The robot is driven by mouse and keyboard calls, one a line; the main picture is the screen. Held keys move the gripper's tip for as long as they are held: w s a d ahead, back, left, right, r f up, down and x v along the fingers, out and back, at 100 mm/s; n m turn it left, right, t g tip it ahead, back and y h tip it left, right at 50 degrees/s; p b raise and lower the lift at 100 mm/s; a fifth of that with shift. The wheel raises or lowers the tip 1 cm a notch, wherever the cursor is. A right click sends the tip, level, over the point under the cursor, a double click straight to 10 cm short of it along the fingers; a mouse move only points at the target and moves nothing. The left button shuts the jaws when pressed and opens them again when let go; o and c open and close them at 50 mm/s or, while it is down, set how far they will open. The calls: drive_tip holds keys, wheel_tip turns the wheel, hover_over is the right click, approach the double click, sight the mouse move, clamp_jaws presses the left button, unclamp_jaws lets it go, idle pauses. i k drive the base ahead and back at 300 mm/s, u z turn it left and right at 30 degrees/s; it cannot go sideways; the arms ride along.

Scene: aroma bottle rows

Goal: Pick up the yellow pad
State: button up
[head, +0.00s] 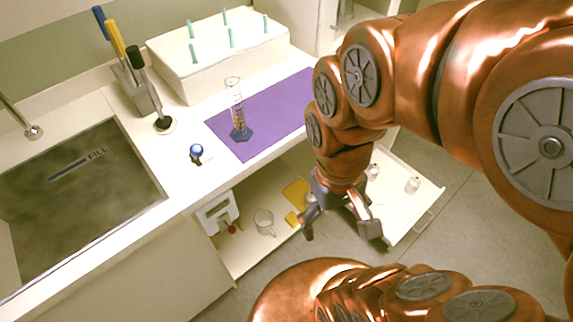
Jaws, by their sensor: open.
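A yellow pad (296,192) lies flat in the open drawer under the counter. A smaller yellow piece (291,219) shows just below it; I cannot tell whether the two are joined. My gripper (340,236) points down over the drawer, to the right of the yellow pad. Its two fingers are spread and nothing is between them. The gripper's left side is close to the pad in the picture and may cover part of its right edge. I cannot tell the height between them.
The open drawer (250,262) also holds a clear glass cup (264,222), a white item (219,212) and small white jars (413,184). Above, the counter bears a purple mat (275,115) with a graduated cylinder (237,112). A sink (75,190) is at left.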

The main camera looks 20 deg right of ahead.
sight(291, 220)
drive_tip(key=z, duration=1.7)
drive_tip(key=k, duration=1)
drive_tip(key=u, duration=1.4)
